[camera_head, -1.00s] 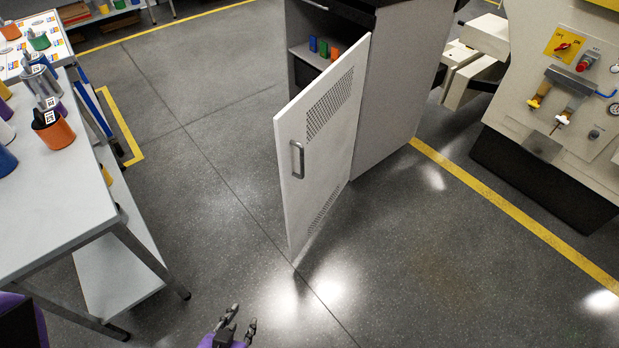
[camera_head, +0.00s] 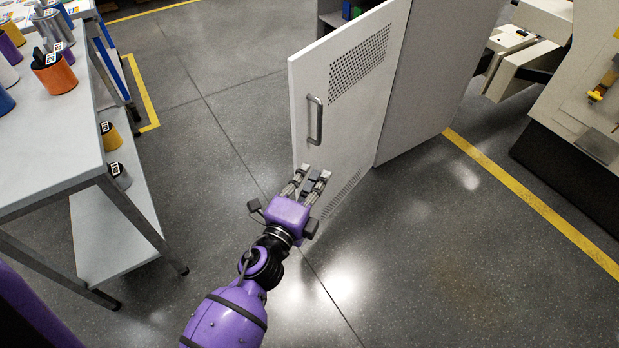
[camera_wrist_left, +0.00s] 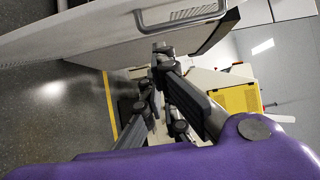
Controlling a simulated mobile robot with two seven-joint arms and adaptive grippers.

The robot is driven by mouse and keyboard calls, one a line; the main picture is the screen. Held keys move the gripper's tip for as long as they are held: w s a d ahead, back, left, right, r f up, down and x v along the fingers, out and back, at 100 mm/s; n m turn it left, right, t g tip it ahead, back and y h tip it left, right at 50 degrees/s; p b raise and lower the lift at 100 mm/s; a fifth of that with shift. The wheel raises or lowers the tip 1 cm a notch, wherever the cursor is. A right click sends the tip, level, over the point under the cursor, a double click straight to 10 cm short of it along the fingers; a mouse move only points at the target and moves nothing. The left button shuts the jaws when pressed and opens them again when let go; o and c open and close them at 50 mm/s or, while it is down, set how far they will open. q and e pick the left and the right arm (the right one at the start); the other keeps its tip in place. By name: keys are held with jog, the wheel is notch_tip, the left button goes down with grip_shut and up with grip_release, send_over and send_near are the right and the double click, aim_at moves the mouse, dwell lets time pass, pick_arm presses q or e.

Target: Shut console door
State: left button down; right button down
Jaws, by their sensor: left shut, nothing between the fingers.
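The white console door (camera_head: 358,90) stands swung open from the grey console (camera_head: 430,85) in the head view. It has a metal bar handle (camera_head: 315,120) and perforated vent panels. My left gripper (camera_head: 309,174) is shut and empty, in front of the lower part of the door and below the handle. Whether its fingertips touch the door cannot be told. In the left wrist view the gripper (camera_wrist_left: 160,60) shows near the door (camera_wrist_left: 75,45) and its handle (camera_wrist_left: 182,14). My right gripper is not in view.
A grey workbench (camera_head: 45,165) with several coloured cups, an orange one (camera_head: 55,75) among them, stands at the left. A beige machine (camera_head: 580,100) stands at the right behind a yellow floor line (camera_head: 530,203). The floor in front of the door is clear.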

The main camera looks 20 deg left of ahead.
aim_at(317, 140)
pick_arm(q)
jog(key=shift+w+a+p, duration=0.1)
jog(key=shift+w+a, duration=0.45)
jog(key=shift+w, duration=0.75)
jog(key=shift+w+a+p, duration=0.1)
jog(key=shift+w+a, duration=0.45)
jog(key=shift+w, duration=0.7)
jog(key=shift+w+a+p, duration=0.1)
jog(key=shift+w+a, duration=0.45)
jog(key=shift+w, duration=0.75)
jog(key=shift+a, duration=0.1)
